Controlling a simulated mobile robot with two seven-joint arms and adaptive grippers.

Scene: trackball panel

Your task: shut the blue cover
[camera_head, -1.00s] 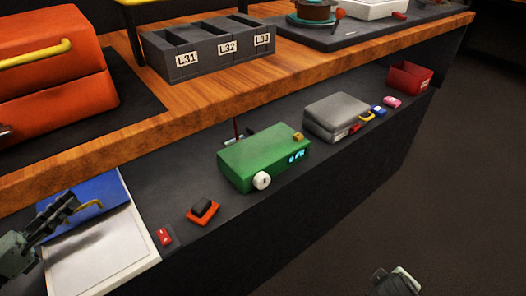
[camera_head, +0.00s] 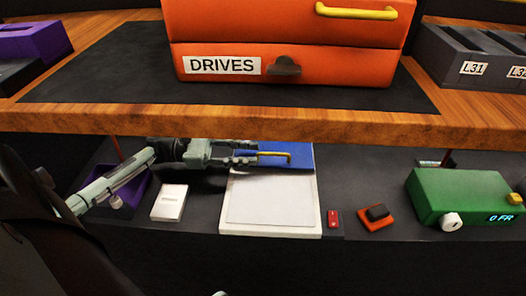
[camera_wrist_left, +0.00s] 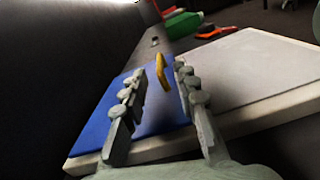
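The blue cover (camera_head: 302,153) lies at the back of a white-framed panel (camera_head: 270,228) on the lower shelf; the front part of the panel is pale and uncovered. A yellow handle (camera_head: 277,155) stands on the cover. My left gripper (camera_head: 248,156) reaches in from the left, just short of the handle. In the left wrist view the fingers (camera_wrist_left: 160,69) are open, with the handle (camera_wrist_left: 162,74) ahead between their tips, and the blue cover (camera_wrist_left: 95,125) lies below. I cannot tell whether they touch the handle.
The wooden upper shelf edge (camera_head: 225,120) overhangs close above my left gripper. A white card (camera_head: 170,203) and a purple bin (camera_head: 125,197) lie left of the panel. A red switch (camera_head: 334,219), an orange block (camera_head: 377,220) and a green box (camera_head: 455,195) stand to its right.

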